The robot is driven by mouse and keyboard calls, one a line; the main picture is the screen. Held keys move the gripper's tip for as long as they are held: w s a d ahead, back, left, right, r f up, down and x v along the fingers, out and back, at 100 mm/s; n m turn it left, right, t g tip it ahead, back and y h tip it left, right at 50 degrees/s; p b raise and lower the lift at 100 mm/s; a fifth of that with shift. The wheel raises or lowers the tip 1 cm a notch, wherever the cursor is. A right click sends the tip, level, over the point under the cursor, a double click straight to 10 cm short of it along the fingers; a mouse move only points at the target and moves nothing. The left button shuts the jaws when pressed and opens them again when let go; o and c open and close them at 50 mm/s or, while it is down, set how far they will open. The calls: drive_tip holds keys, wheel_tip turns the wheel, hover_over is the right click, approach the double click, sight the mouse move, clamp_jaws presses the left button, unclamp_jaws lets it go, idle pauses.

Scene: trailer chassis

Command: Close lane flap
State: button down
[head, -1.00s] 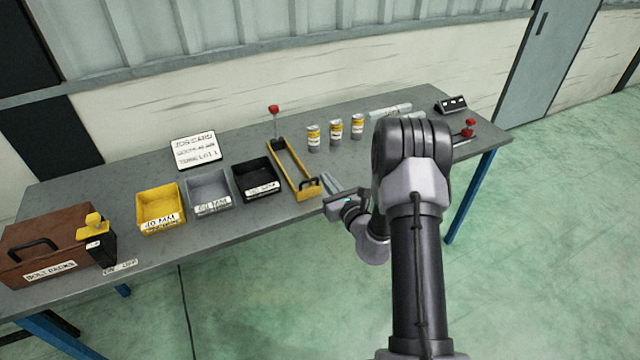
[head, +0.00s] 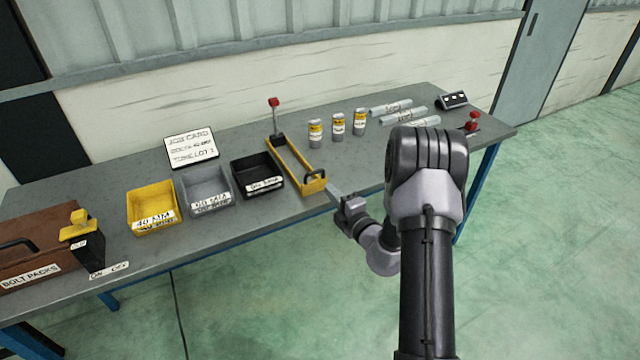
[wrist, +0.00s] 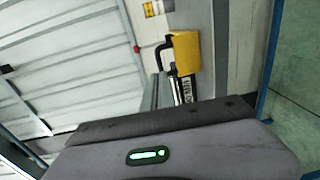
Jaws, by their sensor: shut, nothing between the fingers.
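The yellow lane (head: 283,157) is a long narrow tray on the bench, running away from the front edge. Its yellow flap (head: 314,182) with a black handle is at the near end; I cannot tell its exact angle. In the wrist view the flap (wrist: 187,50) shows as a yellow block with the black handle on its left. My gripper (head: 331,188) is shut and empty. Its fingertips are close to the right of the flap at the bench's front edge. In the wrist view the grey fingers (wrist: 156,90) point toward the flap; contact cannot be told.
Black (head: 257,176), grey (head: 205,191) and yellow (head: 153,211) bins stand left of the lane. A red-topped post (head: 274,118) rises at the lane's far end. Open floor lies before the bench.

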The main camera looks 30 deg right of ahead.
sight(314, 182)
drive_tip(key=w, duration=0.2)
drive_tip(key=w+b, duration=0.1)
drive_tip(key=w, duration=0.1)
drive_tip(key=w+b, duration=0.1)
drive_tip(key=w, duration=0.2)
drive_tip(key=shift+a+f, duration=0.15)
drive_tip(key=shift+f, duration=0.1)
drive_tip(key=shift+r, duration=0.1)
drive_tip(key=p, duration=0.1)
drive_tip(key=w+p, duration=0.1)
drive_tip(key=p, duration=0.1)
drive_tip(key=shift+w+r, duration=0.3)
drive_tip(key=shift+s, duration=0.1)
